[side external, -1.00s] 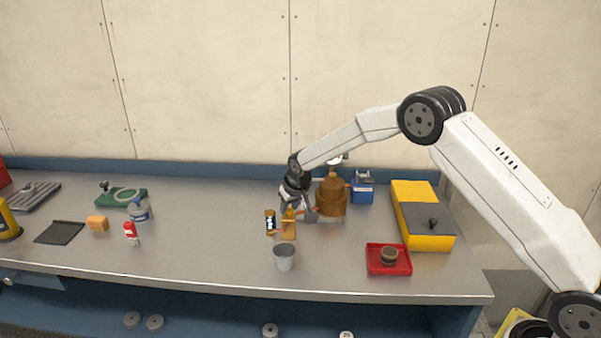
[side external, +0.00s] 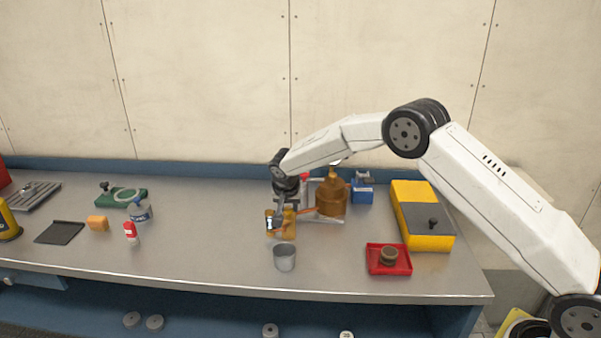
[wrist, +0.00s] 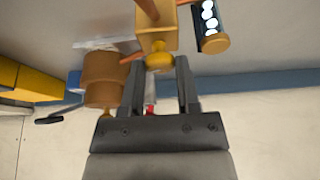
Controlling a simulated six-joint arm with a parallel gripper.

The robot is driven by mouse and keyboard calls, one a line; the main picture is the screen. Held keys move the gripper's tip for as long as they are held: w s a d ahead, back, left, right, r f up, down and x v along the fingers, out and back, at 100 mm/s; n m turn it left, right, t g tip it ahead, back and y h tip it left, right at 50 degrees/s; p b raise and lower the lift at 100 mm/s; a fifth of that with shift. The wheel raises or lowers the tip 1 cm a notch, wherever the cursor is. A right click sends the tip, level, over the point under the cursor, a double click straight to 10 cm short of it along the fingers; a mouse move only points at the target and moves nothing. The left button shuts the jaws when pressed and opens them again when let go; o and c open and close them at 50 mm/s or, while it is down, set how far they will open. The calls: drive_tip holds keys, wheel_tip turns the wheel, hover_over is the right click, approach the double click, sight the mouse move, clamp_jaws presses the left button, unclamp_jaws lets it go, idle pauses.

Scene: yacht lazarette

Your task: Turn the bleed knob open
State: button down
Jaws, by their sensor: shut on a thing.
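The yellow bleed knob (wrist: 159,57) sits on the end of a brass block (wrist: 152,33) and shows between my fingertips in the wrist view. My gripper (wrist: 160,62) is shut on this knob. In the side view my gripper (side external: 278,220) points down at the brass block (side external: 289,226) and hides the knob. A sight glass (wrist: 209,27) with white bubbles stands beside the block. A copper-brown vessel (side external: 331,198) stands to the right, with a pipe running toward the block. I cannot tell how far the knob is turned.
A grey metal cup (side external: 285,259) stands in front of the block. A red tray (side external: 374,270) holding a small round brown item, a yellow box (side external: 425,241) and a blue container (side external: 362,192) are to the right. The bench between the cup and the red bottle (side external: 130,232) is clear.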

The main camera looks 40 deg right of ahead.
drive_tip(key=shift+m+g, duration=0.3)
drive_tip(key=shift+m, duration=0.6)
drive_tip(key=shift+c, duration=1.7)
unclamp_jaws()
drive_tip(key=shift+r, duration=0.1)
drive_tip(key=v, duration=0.7)
drive_tip(key=shift+a+r, duration=0.2)
drive_tip(key=shift+a, duration=0.1)
drive_tip(key=shift+s, duration=0.1)
